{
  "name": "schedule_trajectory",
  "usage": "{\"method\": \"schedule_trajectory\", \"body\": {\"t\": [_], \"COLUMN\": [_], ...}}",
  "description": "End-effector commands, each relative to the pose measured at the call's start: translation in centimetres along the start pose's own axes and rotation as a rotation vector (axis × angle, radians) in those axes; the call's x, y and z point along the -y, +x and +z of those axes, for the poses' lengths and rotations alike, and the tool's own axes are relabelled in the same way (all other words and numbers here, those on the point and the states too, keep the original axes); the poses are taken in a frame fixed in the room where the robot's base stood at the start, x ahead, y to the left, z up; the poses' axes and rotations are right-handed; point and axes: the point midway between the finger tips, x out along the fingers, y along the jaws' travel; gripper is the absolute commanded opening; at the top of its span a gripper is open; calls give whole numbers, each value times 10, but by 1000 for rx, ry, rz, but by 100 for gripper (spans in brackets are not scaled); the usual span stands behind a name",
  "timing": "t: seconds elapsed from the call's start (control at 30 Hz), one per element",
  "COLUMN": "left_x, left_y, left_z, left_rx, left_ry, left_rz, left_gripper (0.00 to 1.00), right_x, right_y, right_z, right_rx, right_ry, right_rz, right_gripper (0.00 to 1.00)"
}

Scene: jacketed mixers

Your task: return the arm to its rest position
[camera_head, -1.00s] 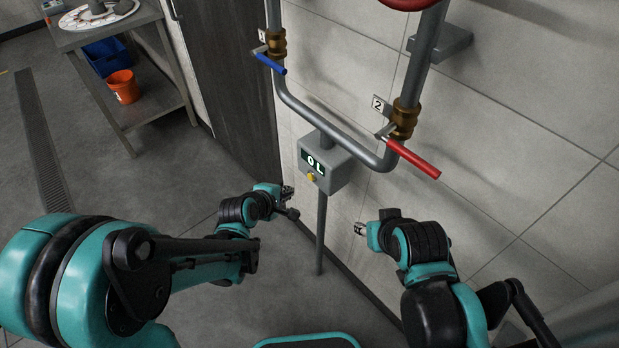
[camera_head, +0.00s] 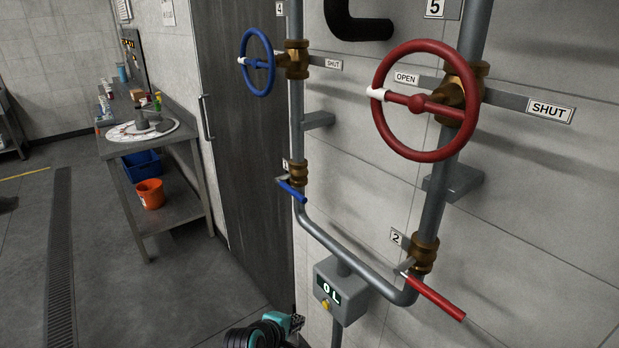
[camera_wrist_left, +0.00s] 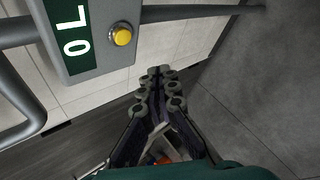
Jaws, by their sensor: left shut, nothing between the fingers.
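My left gripper (camera_head: 298,321) shows at the bottom edge of the head view, just left of the grey meter box (camera_head: 355,287). Most of its arm is below the frame. In the left wrist view the left gripper's fingers (camera_wrist_left: 160,74) are together with nothing between them. The box's green display (camera_wrist_left: 80,32) reads 0 L, with a yellow button (camera_wrist_left: 121,36) beside it. The fingers look apart from the box. My right gripper is in neither current view.
Pipes carry a red handwheel (camera_head: 412,101), a blue handwheel (camera_head: 258,62), a red lever (camera_head: 437,297) and a blue lever (camera_head: 292,190). A steel table (camera_head: 181,143) stands at the left, with an orange bucket (camera_head: 150,194) on its shelf. The floor between is open.

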Motion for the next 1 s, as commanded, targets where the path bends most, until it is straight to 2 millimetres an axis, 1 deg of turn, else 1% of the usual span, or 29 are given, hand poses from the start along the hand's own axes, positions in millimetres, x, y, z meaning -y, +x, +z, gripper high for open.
{"method": "schedule_trajectory", "body": {"t": [0.07,0.17,0.2,0.27,0.3,0.37,0.4,0.5,0.6,0.7,0.8,0.9,1.0], "left_x": [-1,-2,-1,3,6,12,17,32,49,63,72,76,77], "left_y": [-15,-43,-58,-80,-94,-116,-130,-164,-193,-213,-225,-231,-232], "left_z": [-6,-16,-20,-27,-32,-38,-42,-50,-56,-60,-62,-63,-63], "left_rx": [-19,-55,-71,-93,-107,-124,-134,-150,-153,-150,-143,-139,-138], "left_ry": [68,225,303,426,507,628,709,903,1070,1196,1278,1315,1325], "left_rz": [-12,-43,-61,-94,-116,-154,-181,-253,-321,-378,-414,-432,-436], "left_gripper": [0,0,0,0,0,0,0,0,0,0,0,0,0], "right_x": [0,0,0,0,0,0,0,0,0,0,0,0,0], "right_y": [0,0,0,0,0,0,0,0,0,0,0,0,0], "right_z": [0,0,0,0,0,0,0,0,0,0,0,0,0], "right_rx": [0,0,0,0,0,0,0,0,0,0,0,0,0], "right_ry": [0,0,0,0,0,0,0,0,0,0,0,0,0], "right_rz": [0,0,0,0,0,0,0,0,0,0,0,0,0], "right_gripper": [40,40,40,40,40,40,40,40,40,40,40,40,40]}}
